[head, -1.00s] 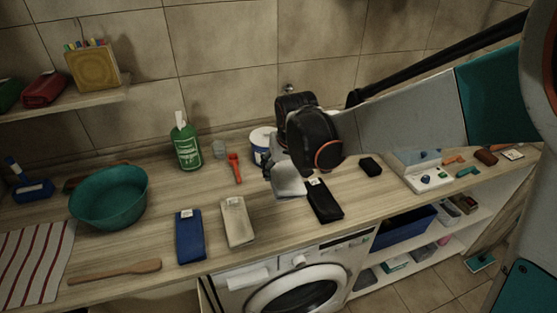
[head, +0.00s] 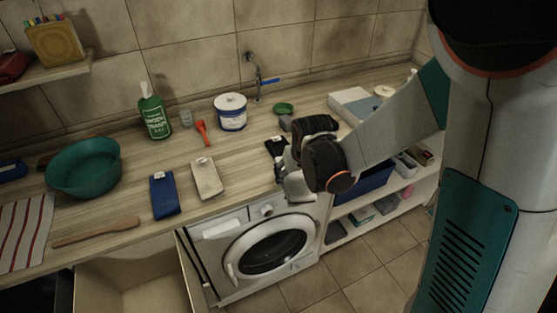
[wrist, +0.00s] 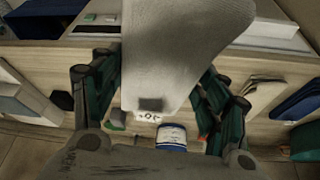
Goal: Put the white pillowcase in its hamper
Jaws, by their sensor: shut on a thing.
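The white pillowcase (wrist: 175,45) is a folded pale cloth with a small tag and dark patch at its lower end. It fills the middle of the wrist view, between the fingers of my gripper (wrist: 158,95), which is shut on it. In the head view my gripper (head: 290,172) is at the counter's front edge, above the right part of the washing machine. Only a small part of the pillowcase (head: 297,189) shows there. An open beige bin (head: 190,275) is under the counter at lower left, with a dark one (head: 35,293) beside it. I cannot tell which is the pillowcase's hamper.
A blue cloth (head: 164,196), a beige cloth (head: 207,178) and a black cloth (head: 276,146) lie on the counter. A teal basin (head: 84,168), green bottle (head: 154,115) and white-blue tub (head: 230,112) stand there. The washing machine (head: 230,250) is below. The floor in front is clear.

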